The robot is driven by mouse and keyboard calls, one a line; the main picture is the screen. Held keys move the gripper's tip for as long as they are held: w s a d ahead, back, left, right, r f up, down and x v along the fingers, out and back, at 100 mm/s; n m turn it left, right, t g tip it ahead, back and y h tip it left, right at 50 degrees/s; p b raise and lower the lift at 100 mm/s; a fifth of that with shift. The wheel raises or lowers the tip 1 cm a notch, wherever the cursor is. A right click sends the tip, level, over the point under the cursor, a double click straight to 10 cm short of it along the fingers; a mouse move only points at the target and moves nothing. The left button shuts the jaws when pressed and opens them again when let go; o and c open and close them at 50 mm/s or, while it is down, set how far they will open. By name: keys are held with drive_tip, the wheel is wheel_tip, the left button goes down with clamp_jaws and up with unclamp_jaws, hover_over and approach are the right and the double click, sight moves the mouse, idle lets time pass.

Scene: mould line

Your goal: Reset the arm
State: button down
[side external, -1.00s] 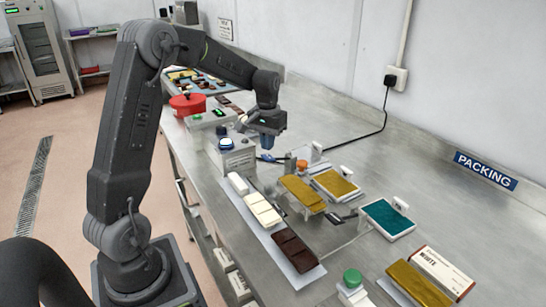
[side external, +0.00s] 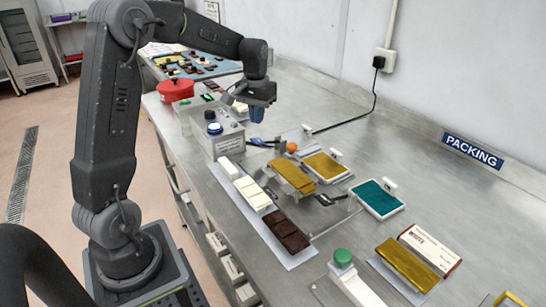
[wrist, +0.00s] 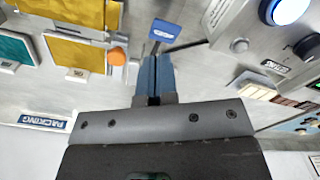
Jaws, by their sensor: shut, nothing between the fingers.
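My gripper (side external: 257,115) hangs from my arm above the steel bench, just right of the grey control box. Its blue fingers point down, are together and hold nothing. The control box (side external: 228,142) has a blue-white button on top; the button is lit in the wrist view (wrist: 288,10). My gripper appears clear of the box and the bench.
White and brown chocolate slabs (side external: 288,232) lie on a strip in front. A red pot (side external: 176,90) is behind. A green button (side external: 342,257) is near the front.

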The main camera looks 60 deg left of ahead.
drive_tip(key=s+d+r+m+t, duration=0.1)
drive_tip(key=s+d+r+m, duration=0.1)
drive_tip(key=s+d+r, duration=0.35)
drive_tip(key=s+d+r+m+t, duration=0.1)
drive_tip(key=s+d+r+t, duration=0.15)
drive_tip(key=d, duration=0.65)
drive_tip(key=s+d+f+m+t, duration=0.2)
drive_tip(key=s+d, duration=0.5)
drive_tip(key=s, duration=0.5)
drive_tip(key=shift+m, duration=0.4)
